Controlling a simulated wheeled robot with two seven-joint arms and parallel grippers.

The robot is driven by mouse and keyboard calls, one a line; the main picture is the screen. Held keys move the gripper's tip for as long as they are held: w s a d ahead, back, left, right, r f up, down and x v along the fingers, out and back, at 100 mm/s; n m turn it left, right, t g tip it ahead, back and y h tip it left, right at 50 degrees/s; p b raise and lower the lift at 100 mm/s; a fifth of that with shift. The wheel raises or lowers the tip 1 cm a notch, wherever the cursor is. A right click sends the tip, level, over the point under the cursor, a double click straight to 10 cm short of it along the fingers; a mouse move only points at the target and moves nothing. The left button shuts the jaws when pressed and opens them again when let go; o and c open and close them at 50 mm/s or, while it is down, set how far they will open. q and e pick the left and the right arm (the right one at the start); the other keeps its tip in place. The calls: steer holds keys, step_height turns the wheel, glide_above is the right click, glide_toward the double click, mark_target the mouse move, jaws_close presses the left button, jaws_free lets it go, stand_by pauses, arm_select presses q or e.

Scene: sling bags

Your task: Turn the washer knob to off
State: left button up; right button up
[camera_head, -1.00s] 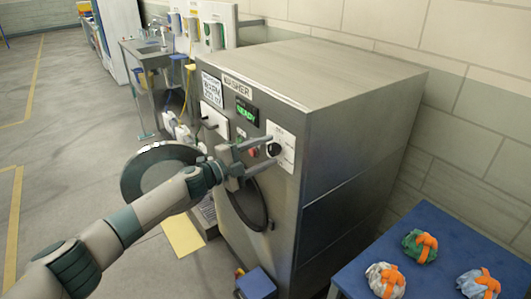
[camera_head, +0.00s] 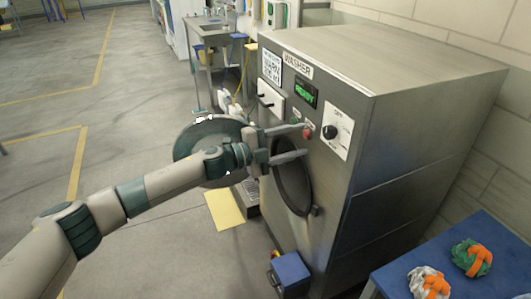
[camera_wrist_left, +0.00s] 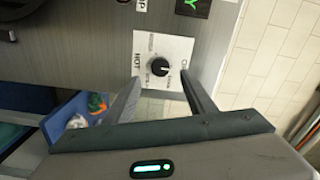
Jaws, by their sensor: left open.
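The washer (camera_head: 400,130) is a grey metal cabinet with a lit green display (camera_head: 305,93) and a round door (camera_head: 293,183) that stands open. Its black knob (camera_head: 330,132) sits on a white dial plate (camera_head: 337,140) at the right of the front panel. In the left wrist view the knob (camera_wrist_left: 160,68) is just beyond the fingertips and between them, with dial lettering around it. My left gripper (camera_head: 304,141) is open and empty, in front of the panel, left of the knob in the head view. It appears apart from the knob. My right gripper is not in view.
A blue table (camera_head: 450,262) with bundled cloths with orange bands (camera_head: 472,257) stands at the front right. A sink (camera_head: 205,22) is behind. Floor at left is clear.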

arm_select(q)
steer(key=b+v, duration=0.2)
steer(key=v, duration=0.7)
steer(key=shift+b, duration=0.3)
